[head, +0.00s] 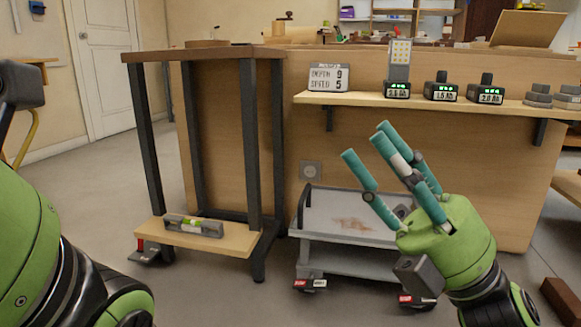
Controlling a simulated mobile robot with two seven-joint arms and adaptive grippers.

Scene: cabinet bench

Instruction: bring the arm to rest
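My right gripper (365,146) is at the right of the head view. Its green palm faces up and to the left, and its teal fingers point up-left, spread apart with nothing between them. It is in front of the grey cart and below the wall shelf, apart from the shelf as far as I can tell. My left arm (28,235) shows only as green and black links at the left edge. My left gripper is outside the picture.
A grey cart (345,222) stands behind my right gripper. A wooden shelf (430,104) carries battery packs (441,92) and a sign (328,78). A tall table (205,52) has a level (193,226) on its low board. Open floor lies at left.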

